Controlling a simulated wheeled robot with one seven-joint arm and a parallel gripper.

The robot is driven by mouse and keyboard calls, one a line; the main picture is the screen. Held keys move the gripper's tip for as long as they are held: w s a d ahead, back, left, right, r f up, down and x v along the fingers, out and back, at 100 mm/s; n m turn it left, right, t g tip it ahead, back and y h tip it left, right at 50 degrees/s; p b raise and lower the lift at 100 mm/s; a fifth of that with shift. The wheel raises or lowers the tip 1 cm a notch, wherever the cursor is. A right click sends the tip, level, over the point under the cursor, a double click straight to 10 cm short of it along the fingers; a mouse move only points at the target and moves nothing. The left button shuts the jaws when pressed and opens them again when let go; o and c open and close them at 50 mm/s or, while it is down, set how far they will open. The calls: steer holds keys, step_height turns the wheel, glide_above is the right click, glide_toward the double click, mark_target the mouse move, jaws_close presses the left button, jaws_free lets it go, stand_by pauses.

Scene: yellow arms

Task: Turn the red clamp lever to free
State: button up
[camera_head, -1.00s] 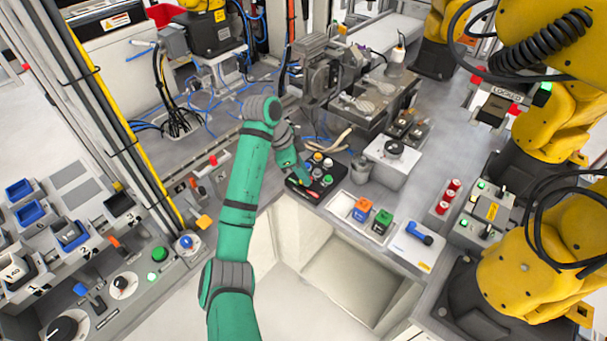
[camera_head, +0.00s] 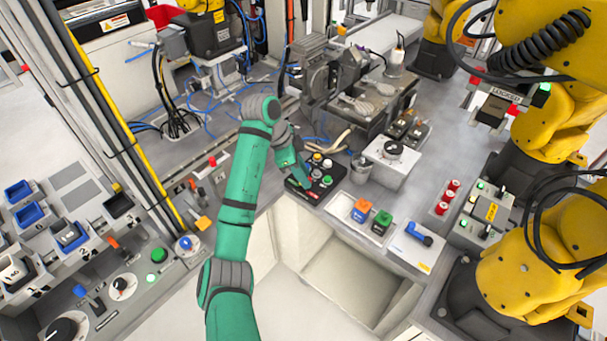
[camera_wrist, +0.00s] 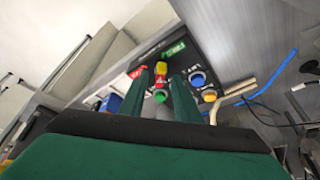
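A black control box (camera_head: 326,190) stands at the front edge of the grey bench, and it also shows in the wrist view (camera_wrist: 205,68). The red clamp lever (camera_wrist: 161,79), with a yellow end, shows between and just past my fingertips in the wrist view. A red label (camera_wrist: 138,72) lies left of it and a green label (camera_wrist: 173,49) lies above it. My gripper (camera_wrist: 161,84) is open, with a gap between its two green fingers. I cannot tell whether either finger touches the lever. In the head view my gripper (camera_head: 301,177) is over the box and hides the lever.
A green button (camera_wrist: 160,96), a blue button (camera_wrist: 198,80) and a yellow button (camera_wrist: 210,96) sit close to my fingers. A tray (camera_head: 343,203) with an orange block (camera_head: 362,208) and a green block (camera_head: 381,220) is to the right. A machine (camera_head: 335,75) stands behind.

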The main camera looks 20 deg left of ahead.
steer(key=v, duration=1)
steer(key=shift+r, duration=0.3)
steer(key=shift+s+a, duration=0.1)
